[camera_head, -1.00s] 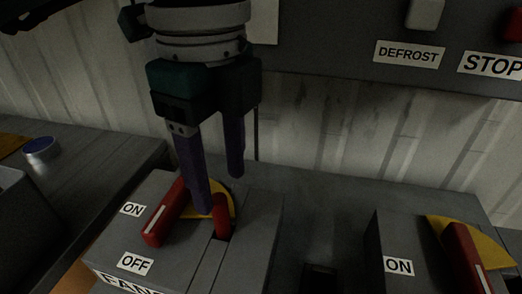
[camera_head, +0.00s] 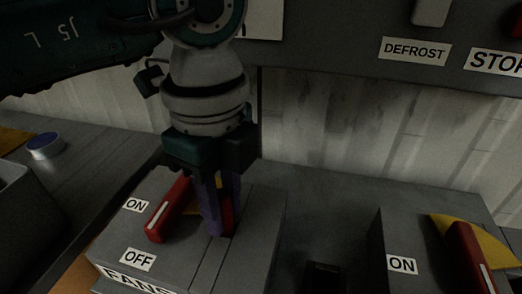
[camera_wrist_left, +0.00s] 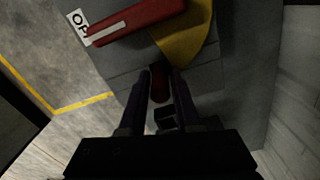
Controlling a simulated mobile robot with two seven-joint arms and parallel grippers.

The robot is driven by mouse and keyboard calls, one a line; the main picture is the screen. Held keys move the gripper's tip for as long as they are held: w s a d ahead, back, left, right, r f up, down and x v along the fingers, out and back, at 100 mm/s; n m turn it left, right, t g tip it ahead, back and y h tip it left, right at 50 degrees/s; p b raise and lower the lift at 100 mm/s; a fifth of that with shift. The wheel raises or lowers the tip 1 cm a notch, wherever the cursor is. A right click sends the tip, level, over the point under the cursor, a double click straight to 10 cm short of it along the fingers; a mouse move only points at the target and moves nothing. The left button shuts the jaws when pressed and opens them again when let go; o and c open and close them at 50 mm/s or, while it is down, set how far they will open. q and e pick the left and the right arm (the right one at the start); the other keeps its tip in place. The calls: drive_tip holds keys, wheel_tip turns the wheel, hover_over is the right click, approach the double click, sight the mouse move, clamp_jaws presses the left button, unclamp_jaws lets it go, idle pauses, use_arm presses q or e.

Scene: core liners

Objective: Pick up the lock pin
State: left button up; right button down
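The lock pin, a short red rod (camera_head: 227,212), stands in a slot of the grey FANS switch box (camera_head: 257,225), just right of the red switch handle (camera_head: 168,212). My left gripper (camera_head: 222,228) points down with its two purple fingers around the pin, and the fingers hide part of it. In the left wrist view the red pin (camera_wrist_left: 159,84) shows between the tips of my left gripper (camera_wrist_left: 164,78). The fingers look open, with any contact too dark to see. My right gripper is not in view.
The red handle and yellow plate (camera_wrist_left: 188,38) are close beside the fingers. A second switch box with a red handle (camera_head: 468,258) stands at the right. A control panel (camera_head: 350,40) hangs behind. A blue-topped round object (camera_head: 45,146) lies on the left surface.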

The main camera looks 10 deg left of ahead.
use_arm(q)
clamp_jaws()
drive_tip(key=shift+r, duration=0.1)
idle(0.3)
